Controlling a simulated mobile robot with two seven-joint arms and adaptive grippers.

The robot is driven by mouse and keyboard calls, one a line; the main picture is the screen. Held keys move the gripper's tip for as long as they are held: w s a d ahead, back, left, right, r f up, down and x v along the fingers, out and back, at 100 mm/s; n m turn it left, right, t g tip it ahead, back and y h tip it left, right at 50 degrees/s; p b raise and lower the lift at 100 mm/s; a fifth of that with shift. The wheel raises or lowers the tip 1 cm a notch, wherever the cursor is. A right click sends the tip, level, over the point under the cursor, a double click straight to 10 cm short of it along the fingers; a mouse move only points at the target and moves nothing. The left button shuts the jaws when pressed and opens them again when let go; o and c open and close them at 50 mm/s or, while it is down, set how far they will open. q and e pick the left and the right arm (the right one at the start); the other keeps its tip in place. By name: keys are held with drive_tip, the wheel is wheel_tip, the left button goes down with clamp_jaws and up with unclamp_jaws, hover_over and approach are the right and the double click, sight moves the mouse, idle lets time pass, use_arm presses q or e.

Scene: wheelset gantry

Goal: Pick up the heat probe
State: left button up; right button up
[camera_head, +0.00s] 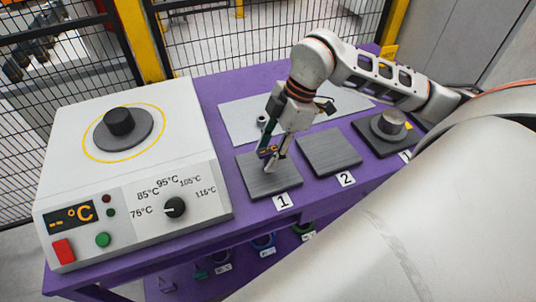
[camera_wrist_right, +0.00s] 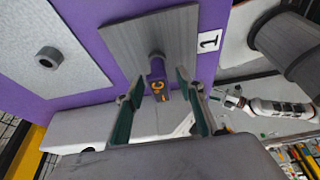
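The heat probe (camera_wrist_right: 157,80) has a purple body with an orange °C display and a grey round tip end. It stands at the grey pad marked 1 (camera_head: 255,180), and its display also shows in the head view (camera_head: 267,152). My right gripper (camera_head: 275,158) is over this pad with its fingers either side of the probe. In the wrist view its green-lined fingers (camera_wrist_right: 158,95) are apart, with a gap visible on both sides of the probe. A small white arm end (camera_wrist_right: 228,97) at the right looks like my left gripper; its fingers are too small to read.
A white heater box (camera_head: 120,160) with dial and buttons stands left. Pad 2 (camera_head: 330,150) is bare; the pad beyond (camera_head: 370,140) bears a metal cylinder (camera_head: 391,122). A grey plate (camera_head: 235,118) with a small ring (camera_head: 262,121) lies behind. Mesh fence stands at the back.

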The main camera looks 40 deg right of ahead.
clamp_jaws()
drive_tip(key=shift+r, duration=0.1)
